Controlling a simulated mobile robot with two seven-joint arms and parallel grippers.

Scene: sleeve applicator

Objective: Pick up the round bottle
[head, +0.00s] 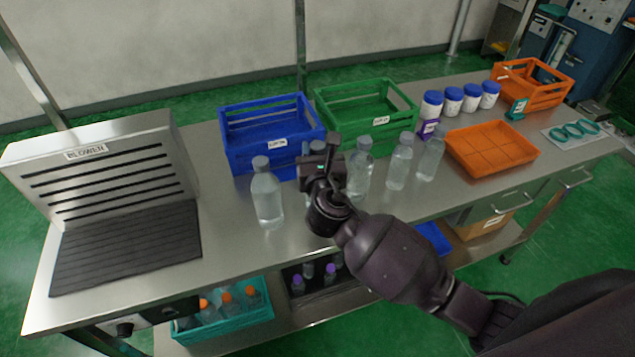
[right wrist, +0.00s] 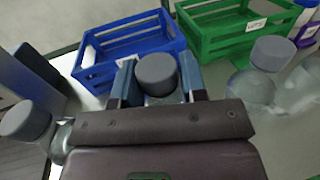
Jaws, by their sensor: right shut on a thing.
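My right gripper (head: 321,160) is above the steel table, in the row of clear bottles. In the right wrist view, its two fingers (right wrist: 159,82) are closed on a clear bottle just below its grey cap (right wrist: 157,73). In the head view the gripper hides most of this bottle, so I cannot tell its body shape or whether it touches the table. Another clear grey-capped bottle (head: 267,197) stands to the left. More stand to the right, the nearest (head: 361,180) close beside the gripper. My left gripper is not in view.
A blue crate (head: 262,150) and a green crate (head: 390,135) stand behind the bottles. A blower (head: 100,165) is at the left. Blue-lidded white jars (head: 453,103) and an orange tray (head: 492,150) are at the right. Bare table lies left of the bottles.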

